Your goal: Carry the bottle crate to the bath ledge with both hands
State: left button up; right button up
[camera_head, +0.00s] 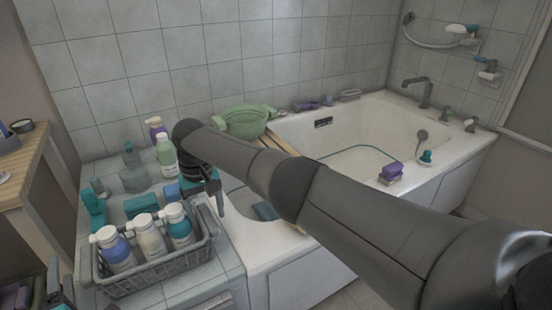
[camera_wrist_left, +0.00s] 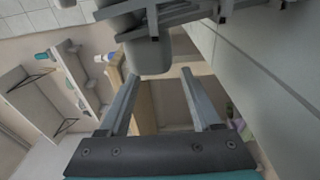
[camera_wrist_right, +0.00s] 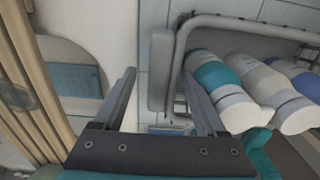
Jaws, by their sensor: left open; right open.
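My right gripper (camera_head: 216,203) is open at the crate's right end. In the right wrist view, the crate's grey end handle (camera_wrist_right: 160,75) lies between its open fingers. My left gripper (camera_head: 62,285) is open just off the crate's left end, partly cut off by the frame. In the left wrist view, a grey handle (camera_wrist_left: 147,52) sits at its fingertips. The bath ledge (camera_head: 262,228) is right of the crate.
A green basin (camera_head: 243,121) stands by the wall. A purple sponge (camera_head: 391,171) is on the tub's front rim. My right arm crosses over the bath. A wooden table (camera_head: 30,180) is at left.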

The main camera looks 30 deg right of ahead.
pick_arm(q)
jog(key=shift+s+d+p, duration=0.15)
jog(key=shift+s+p, duration=0.4)
jog(key=shift+s, duration=1.15)
jog(key=shift+s+d+p, duration=0.15)
jog(key=shift+s+p, duration=0.4)
jog(key=shift+s, duration=1.15)
pick_arm(e)
jog(key=shift+r, duration=1.15)
